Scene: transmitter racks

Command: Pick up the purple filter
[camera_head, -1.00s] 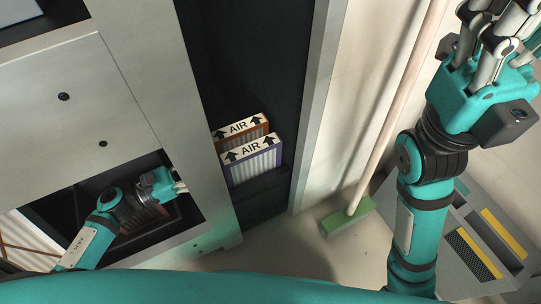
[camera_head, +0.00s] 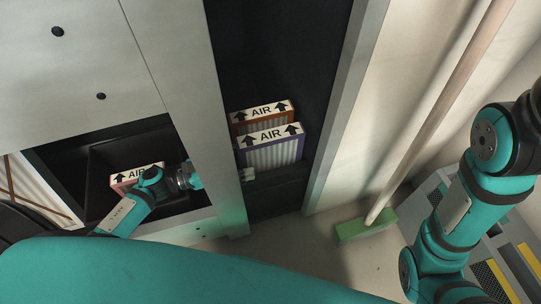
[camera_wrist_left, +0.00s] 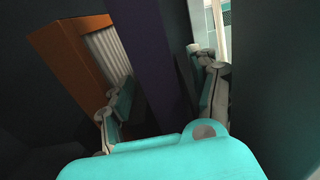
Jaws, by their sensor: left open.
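The purple filter (camera_head: 272,151) stands upright in the dark rack bay, its white top label reading "AIR" with arrows. An orange filter (camera_head: 262,112) stands right behind it. My left gripper (camera_head: 247,174) reaches in behind the grey post, which hides most of it; a fingertip shows at the purple filter's lower left edge. In the left wrist view my left gripper (camera_wrist_left: 163,85) is open, with the dark purple filter side (camera_wrist_left: 165,50) between its fingers. The orange filter (camera_wrist_left: 75,45) is at the left there. I cannot tell whether the fingers touch. My right gripper is out of view.
A grey post (camera_head: 185,85) separates the bay from the lower left opening, where a pinkish-red filter (camera_head: 128,178) stands beside my left arm. A green broom (camera_head: 365,225) leans at the right. A grey case with yellow strips (camera_head: 500,265) is on the floor.

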